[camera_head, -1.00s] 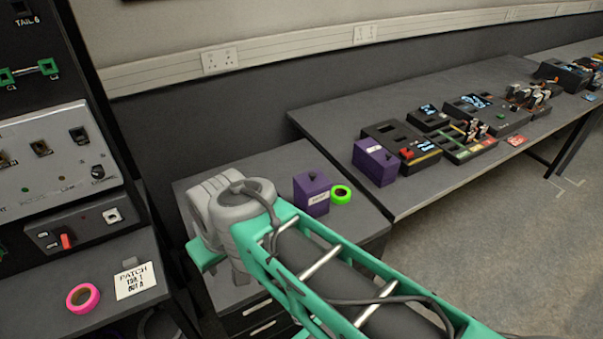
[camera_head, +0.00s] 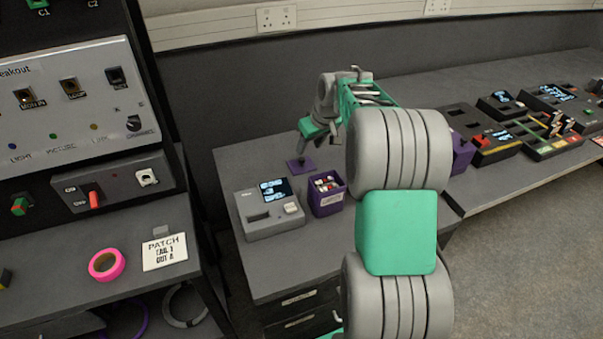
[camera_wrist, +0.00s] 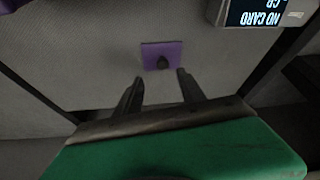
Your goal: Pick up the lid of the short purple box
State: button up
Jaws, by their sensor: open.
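The purple lid (camera_head: 301,165) is a small flat square with a dark knob and lies on the grey cabinet top, behind the box. It also shows in the wrist view (camera_wrist: 153,51), just beyond my fingertips. The short purple box (camera_head: 327,203) stands open, with small red and white items inside. My gripper (camera_wrist: 159,82) is open and empty, its two dark fingers pointing toward the lid's knob without visible contact. In the head view my green hand is above and slightly right of the lid; the fingertips are hard to make out there.
A grey device with a lit screen (camera_head: 270,208) stands left of the box. Another purple box (camera_head: 462,153) is partly hidden behind my arm on the right bench, beside several black devices. A rack shelf with pink tape (camera_head: 107,265) is at left.

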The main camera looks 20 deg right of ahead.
aim_at(302, 159)
jog(key=x, duration=0.5)
jog(key=p+x, duration=0.1)
jog(key=x, duration=0.1)
jog(key=shift+a+f, duration=0.15)
jog(key=shift+a, duration=0.15)
jog(key=shift+c, duration=0.5)
grip_shut()
